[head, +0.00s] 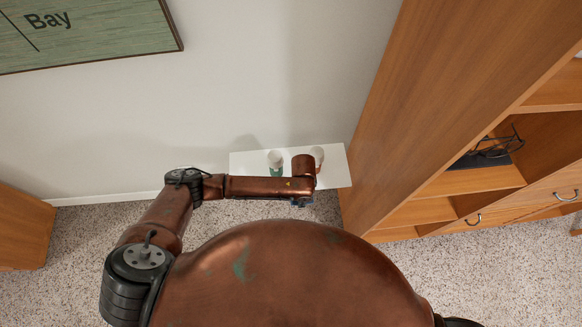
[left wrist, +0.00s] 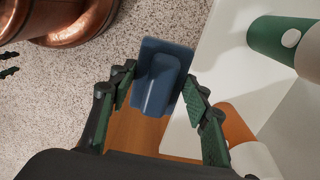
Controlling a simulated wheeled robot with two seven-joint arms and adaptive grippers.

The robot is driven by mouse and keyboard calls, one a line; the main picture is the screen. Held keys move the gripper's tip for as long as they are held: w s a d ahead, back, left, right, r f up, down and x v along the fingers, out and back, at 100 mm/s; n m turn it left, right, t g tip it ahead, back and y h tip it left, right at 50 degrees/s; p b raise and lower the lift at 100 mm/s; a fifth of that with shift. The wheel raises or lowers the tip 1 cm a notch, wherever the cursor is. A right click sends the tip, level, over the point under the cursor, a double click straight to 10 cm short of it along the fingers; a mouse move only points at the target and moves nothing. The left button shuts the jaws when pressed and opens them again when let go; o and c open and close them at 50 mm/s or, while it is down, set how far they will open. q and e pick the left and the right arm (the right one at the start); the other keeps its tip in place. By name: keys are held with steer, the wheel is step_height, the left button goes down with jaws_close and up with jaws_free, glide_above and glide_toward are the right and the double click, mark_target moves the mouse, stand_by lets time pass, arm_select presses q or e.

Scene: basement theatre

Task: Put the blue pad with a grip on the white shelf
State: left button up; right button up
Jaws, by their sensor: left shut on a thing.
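The blue pad with a grip (left wrist: 162,84) is between the fingers of my left gripper (left wrist: 160,76), which is shut on it. The white shelf (head: 243,165) is low against the wall in the head view. It also fills the right of the left wrist view (left wrist: 222,62). In that view the pad lies beside the shelf's edge, over carpet and wood; its height relative to the shelf is unclear. In the head view my left arm crosses the front of the shelf, and the pad and fingers cannot be made out. My right gripper is not in view.
A green-and-white cup (head: 275,160) and an orange-and-white cup (head: 318,156) stand on the shelf. A tall wooden bookcase (head: 425,95) borders the shelf's right end. A wooden cabinet (head: 22,228) stands at the far left. Bare shelf surface shows left of the green-and-white cup.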

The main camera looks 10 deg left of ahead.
arm_select(q)
steer(key=w+a+b, duration=0.1)
steer(key=w+b, duration=0.1)
steer(key=w, duration=0.4)
steer(key=w+a+f+b, duration=0.1)
steer(key=w+a+b, duration=0.1)
steer(key=w, duration=0.4)
steer(key=w+a+b, duration=0.1)
steer(key=w+a, duration=0.1)
steer(key=w, duration=0.4)
steer(key=shift+w+a+f+b, duration=0.25)
steer(key=shift+f+b, duration=0.05)
steer(key=shift+b, duration=0.1)
step_height(320, 180, down, 6)
steer(key=shift+w+r+b, duration=0.1)
steer(key=shift+r+b, duration=0.15)
steer(key=shift+b, duration=0.85)
steer(key=shift+w, duration=0.15)
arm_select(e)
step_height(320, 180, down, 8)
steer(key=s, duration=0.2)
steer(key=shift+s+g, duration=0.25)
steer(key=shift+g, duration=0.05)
arm_select(q)
steer(key=o, duration=1.1)
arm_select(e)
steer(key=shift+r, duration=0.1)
